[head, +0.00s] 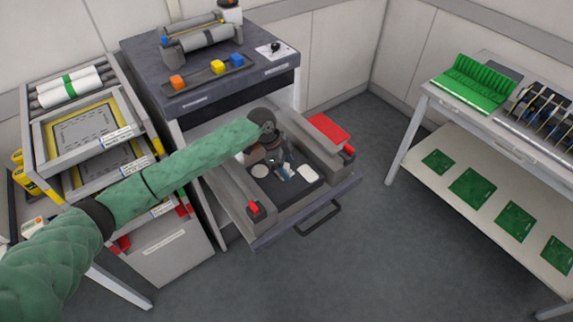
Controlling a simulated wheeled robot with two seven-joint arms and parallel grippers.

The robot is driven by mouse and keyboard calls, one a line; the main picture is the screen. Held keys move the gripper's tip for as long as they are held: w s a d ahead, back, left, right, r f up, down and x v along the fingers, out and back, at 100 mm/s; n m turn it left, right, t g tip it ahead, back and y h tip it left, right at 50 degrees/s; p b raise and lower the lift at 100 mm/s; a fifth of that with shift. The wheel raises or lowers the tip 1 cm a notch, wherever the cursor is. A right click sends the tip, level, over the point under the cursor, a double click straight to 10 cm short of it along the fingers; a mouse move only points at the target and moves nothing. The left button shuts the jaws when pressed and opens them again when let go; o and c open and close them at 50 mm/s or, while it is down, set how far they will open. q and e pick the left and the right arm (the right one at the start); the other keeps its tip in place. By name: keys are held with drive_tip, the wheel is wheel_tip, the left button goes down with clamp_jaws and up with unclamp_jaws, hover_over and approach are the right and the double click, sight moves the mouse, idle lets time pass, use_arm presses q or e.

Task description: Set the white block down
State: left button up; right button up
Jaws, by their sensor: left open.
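A white block (308,174) lies on the dark floor of the pulled-out drawer (310,222), towards its right side. My left gripper (284,170) points down into the drawer, just left of the white block. It is open and appears apart from the block. The wrist and fingers are small in the head view, and part of the drawer behind them is hidden. My right gripper is not in view.
A pale round piece (260,171) lies left in the drawer. Red latches stand at the drawer's corners. A dark worktop (215,70) with coloured cubes is above. A trolley of trays (85,130) stands left, a bench with green boards (485,110) right. Floor between is clear.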

use_arm(q)
drive_tip(key=shift+r, duration=0.1)
drive_tip(key=shift+a+r, duration=0.1)
drive_tip(key=shift+r, duration=0.1)
drive_tip(key=b+v, duration=0.3)
drive_tip(key=v, duration=0.8)
drive_tip(key=shift+r+b, duration=0.25)
drive_tip(key=shift+b, duration=0.05)
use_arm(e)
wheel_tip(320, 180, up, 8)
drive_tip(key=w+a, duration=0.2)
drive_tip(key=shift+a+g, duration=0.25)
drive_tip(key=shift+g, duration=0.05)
use_arm(q)
drive_tip(key=shift+a, duration=0.1)
